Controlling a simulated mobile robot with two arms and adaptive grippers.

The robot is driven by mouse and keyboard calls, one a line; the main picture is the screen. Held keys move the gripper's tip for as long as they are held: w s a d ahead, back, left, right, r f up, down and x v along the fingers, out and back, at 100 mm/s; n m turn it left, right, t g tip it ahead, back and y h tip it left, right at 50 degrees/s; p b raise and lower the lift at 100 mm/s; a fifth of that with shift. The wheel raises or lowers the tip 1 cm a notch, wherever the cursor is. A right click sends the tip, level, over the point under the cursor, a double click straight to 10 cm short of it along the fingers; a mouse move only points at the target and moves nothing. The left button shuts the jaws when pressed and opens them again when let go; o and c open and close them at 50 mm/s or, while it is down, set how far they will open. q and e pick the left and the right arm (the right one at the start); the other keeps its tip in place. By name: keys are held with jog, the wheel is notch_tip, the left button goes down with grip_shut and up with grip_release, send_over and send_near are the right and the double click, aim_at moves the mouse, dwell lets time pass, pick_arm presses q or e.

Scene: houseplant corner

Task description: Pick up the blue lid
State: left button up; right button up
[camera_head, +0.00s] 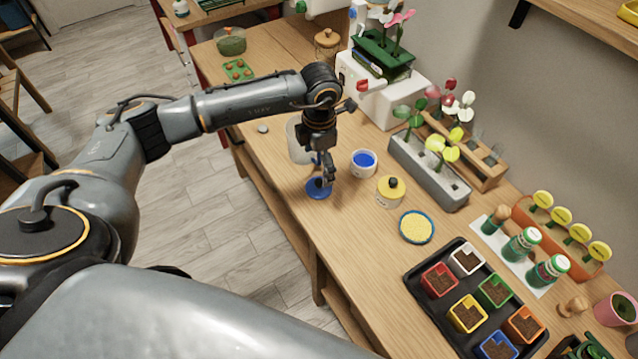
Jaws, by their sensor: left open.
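The blue lid (314,193) is a round disc lying flat on the wooden table near its left edge. My left gripper (325,181) points down right over the lid with its fingers open. The fingers hide part of the lid's middle, and I cannot tell whether they touch it. A white jar with blue contents (364,163) stands open just right of the gripper. My right gripper is not in view.
A white jar with a yellow lid (391,190) and a dish of yellow grains (416,227) stand to the right. A black tray (416,279) holds several coloured pots. A white container (296,148) stands behind the gripper. The table's left edge is close to the lid.

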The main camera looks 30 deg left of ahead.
aim_at(319, 181)
pick_arm(q)
notch_tip(319, 181, down, 3)
jog(key=shift+r, duration=0.2)
jog(key=shift+f+p, duration=0.25)
jog(key=shift+p, duration=0.3)
notch_tip(319, 181, down, 4)
jog(key=shift+r+p, duration=0.15)
jog(key=shift+p, duration=0.8)
jog(key=shift+f, duration=0.55)
jog(key=c, duration=1)
jog(key=shift+w, duration=0.1)
jog(key=shift+c, duration=0.3)
